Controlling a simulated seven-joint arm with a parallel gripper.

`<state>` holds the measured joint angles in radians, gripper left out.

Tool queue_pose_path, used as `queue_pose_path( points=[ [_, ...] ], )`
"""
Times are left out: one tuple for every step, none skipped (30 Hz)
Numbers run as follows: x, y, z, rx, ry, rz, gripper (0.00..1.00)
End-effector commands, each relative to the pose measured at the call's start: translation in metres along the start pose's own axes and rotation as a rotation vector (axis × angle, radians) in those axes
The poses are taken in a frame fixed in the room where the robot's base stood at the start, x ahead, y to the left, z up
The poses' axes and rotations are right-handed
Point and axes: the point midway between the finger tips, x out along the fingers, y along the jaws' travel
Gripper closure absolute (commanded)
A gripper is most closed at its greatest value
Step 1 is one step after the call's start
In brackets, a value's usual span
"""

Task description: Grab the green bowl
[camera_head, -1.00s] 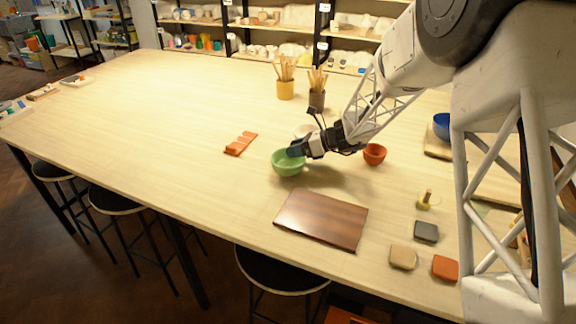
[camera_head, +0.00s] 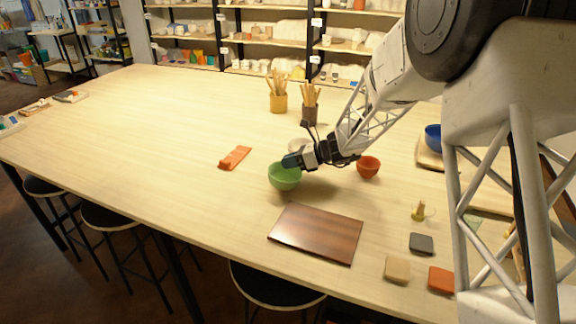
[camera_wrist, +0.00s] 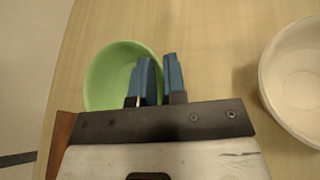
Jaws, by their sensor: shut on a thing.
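The green bowl (camera_head: 284,182) is upright on the pale table, behind the brown wooden board. My gripper (camera_head: 291,161) reaches down to it from the right, at its rim. In the wrist view, the bowl (camera_wrist: 104,82) lies at the left of the fingers. My gripper (camera_wrist: 159,72) has one blue finger inside the bowl and the other outside, shut on the rim between them. I cannot see clear space under the bowl.
A white bowl (camera_wrist: 298,80) stands close to the right in the wrist view. A red-orange bowl (camera_head: 368,168) is right of my gripper. The brown board (camera_head: 317,233) lies in front. Brush pots (camera_head: 279,103) stand behind. The table's left is mostly clear.

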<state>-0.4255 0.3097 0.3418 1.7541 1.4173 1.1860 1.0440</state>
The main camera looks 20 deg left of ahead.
Motion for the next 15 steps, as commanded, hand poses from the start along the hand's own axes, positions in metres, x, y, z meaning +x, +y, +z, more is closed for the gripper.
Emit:
queue_pose_path(
  points=[
    [-0.002,0.001,0.004,-0.002,-0.001,-0.001,1.00],
    [-0.002,0.001,0.006,-0.003,-0.001,-0.001,1.00],
    [-0.004,0.002,0.009,-0.004,-0.001,-0.001,1.00],
    [-0.005,0.003,0.012,-0.004,-0.001,-0.001,1.00],
    [-0.006,0.003,0.015,-0.004,-0.001,-0.001,1.00],
    [-0.008,0.004,0.019,-0.004,-0.001,-0.001,1.00],
    [-0.009,0.005,0.022,-0.003,-0.001,-0.001,1.00],
    [-0.011,0.006,0.026,-0.004,-0.002,-0.001,1.00],
    [-0.013,0.007,0.032,-0.004,-0.002,-0.001,1.00],
    [-0.014,0.011,0.029,-0.002,-0.001,-0.001,1.00],
    [-0.015,0.015,0.027,-0.001,-0.001,-0.001,1.00],
    [-0.017,0.019,0.026,-0.002,-0.001,-0.001,1.00],
    [-0.018,0.023,0.025,-0.001,-0.001,-0.001,1.00],
    [-0.020,0.027,0.023,-0.001,-0.001,-0.001,1.00],
    [-0.022,0.032,0.022,-0.001,-0.001,-0.001,1.00]
  ],
)
